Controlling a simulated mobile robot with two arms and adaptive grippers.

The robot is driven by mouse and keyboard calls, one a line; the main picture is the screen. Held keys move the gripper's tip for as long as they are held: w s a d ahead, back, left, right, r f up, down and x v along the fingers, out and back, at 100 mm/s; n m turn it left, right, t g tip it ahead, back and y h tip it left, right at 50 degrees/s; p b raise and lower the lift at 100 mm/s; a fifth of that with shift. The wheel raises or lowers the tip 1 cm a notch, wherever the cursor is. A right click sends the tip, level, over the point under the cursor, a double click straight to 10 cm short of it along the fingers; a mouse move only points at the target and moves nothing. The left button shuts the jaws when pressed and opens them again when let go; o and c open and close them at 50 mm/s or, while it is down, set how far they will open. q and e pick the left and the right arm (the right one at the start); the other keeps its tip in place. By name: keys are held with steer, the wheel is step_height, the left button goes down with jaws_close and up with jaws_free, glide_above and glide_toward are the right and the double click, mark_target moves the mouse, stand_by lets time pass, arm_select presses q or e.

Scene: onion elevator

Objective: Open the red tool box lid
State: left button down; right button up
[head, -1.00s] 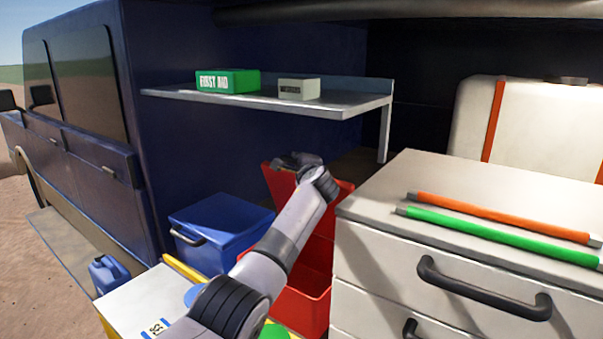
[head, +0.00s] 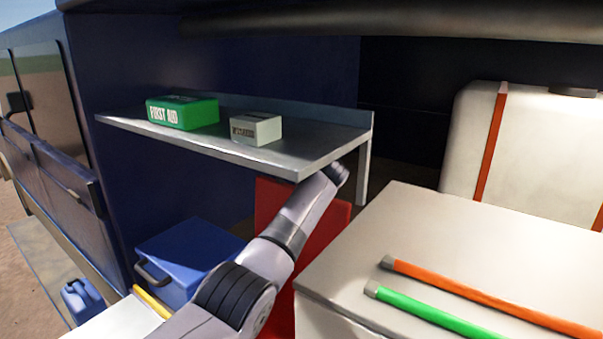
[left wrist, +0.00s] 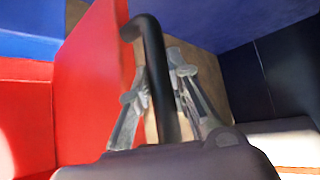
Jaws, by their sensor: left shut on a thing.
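The red tool box lid (head: 327,216) stands raised, about upright, below the right end of the shelf. My left arm reaches across in front of it, and the left gripper itself is mostly hidden in the head view. In the left wrist view, the red lid (left wrist: 88,82) is at the left, with a black handle (left wrist: 155,60) on its face. My left gripper (left wrist: 163,88) has its fingers on both sides of this handle, shut on it. The red box body (left wrist: 25,115) shows at the far left. My right gripper is not in view.
A grey shelf (head: 290,155) with a green first aid box (head: 183,113) and a small grey box (head: 256,129) is close to my left wrist. A white cabinet (head: 400,235) with orange and green rods stands right. A blue box (head: 190,258) stands left.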

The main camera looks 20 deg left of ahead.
arm_select(q)
steer(key=shift+s+f, duration=0.2)
steer(key=shift+f, duration=0.15)
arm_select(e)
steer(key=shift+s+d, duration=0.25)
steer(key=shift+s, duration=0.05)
arm_select(q)
steer(key=c, duration=1.9)
jaws_free()
steer(key=o, duration=0.4)
steer(key=shift+w, duration=0.15)
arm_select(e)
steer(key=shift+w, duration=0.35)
arm_select(q)
steer(key=shift+r, duration=0.1)
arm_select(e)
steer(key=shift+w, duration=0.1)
